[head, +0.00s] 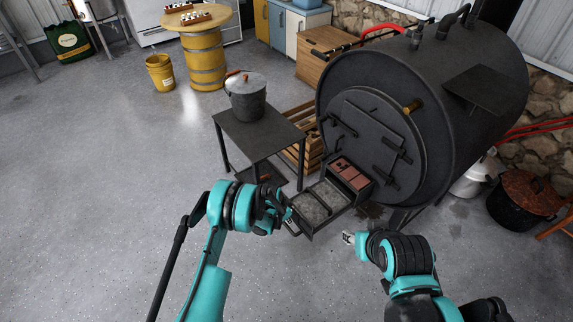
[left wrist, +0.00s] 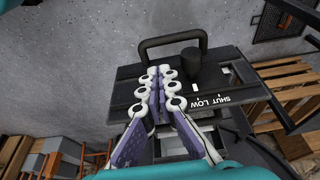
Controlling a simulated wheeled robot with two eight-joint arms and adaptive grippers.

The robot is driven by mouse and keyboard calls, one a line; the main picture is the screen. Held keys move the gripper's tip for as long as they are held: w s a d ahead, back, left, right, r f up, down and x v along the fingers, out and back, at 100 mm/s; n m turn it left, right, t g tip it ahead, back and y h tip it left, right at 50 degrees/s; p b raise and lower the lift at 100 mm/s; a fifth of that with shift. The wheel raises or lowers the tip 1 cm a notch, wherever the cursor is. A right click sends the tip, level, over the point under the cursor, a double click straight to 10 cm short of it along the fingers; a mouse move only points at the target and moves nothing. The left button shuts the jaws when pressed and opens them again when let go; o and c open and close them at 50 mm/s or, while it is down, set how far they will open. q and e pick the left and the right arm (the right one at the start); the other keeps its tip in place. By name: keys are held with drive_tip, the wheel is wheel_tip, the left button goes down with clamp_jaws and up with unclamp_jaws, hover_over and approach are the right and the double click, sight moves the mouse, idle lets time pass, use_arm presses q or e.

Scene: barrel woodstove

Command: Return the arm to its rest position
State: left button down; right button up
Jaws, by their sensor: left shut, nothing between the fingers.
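My left arm comes in from the left in the head view. Its gripper (head: 287,214) is by the handle end of the pulled-out ash drawer (head: 331,208). In the left wrist view the purple and white fingers (left wrist: 159,74) are together and empty. They lie over a black drawer front (left wrist: 220,92) marked "SHUT LOW", with a bar handle (left wrist: 172,42) and a round knob (left wrist: 192,60). I cannot tell whether they touch it. My right gripper (head: 348,239) is right of the drawer, above the floor, too small to judge.
The black barrel stove (head: 440,95) fills the right. A dark side table (head: 262,140) with a lidded metal bucket (head: 246,102) stands left of it, a wooden crate (head: 303,150) behind. A black pot (head: 524,200) is far right. The left floor is clear.

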use_arm(q)
drive_tip(key=s+a+r+n+t, duration=0.1)
drive_tip(key=s+a+r+n, duration=0.15)
drive_tip(key=r, duration=0.85)
drive_tip(key=s+a+r+n+t+y, duration=0.1)
drive_tip(key=a+r, duration=0.3)
drive_tip(key=r, duration=0.7)
drive_tip(key=s+a+r+n, duration=0.2)
drive_tip(key=a+r, duration=0.1)
drive_tip(key=r, duration=0.8)
drive_tip(key=s+a+r+n+t, duration=0.2)
drive_tip(key=s+a+r, duration=0.3)
drive_tip(key=s+r, duration=0.45)
drive_tip(key=s+a+n+y, duration=0.1)
drive_tip(key=s+a, duration=0.1)
drive_tip(key=s, duration=0.5)
drive_tip(key=s+a+f+n+t, duration=0.1)
drive_tip(key=s+a+n, duration=0.1)
drive_tip(key=s, duration=0.5)
drive_tip(key=shift+a+f+y, duration=0.15)
drive_tip(key=shift+f+y, duration=0.15)
drive_tip(key=shift+y, duration=0.1)
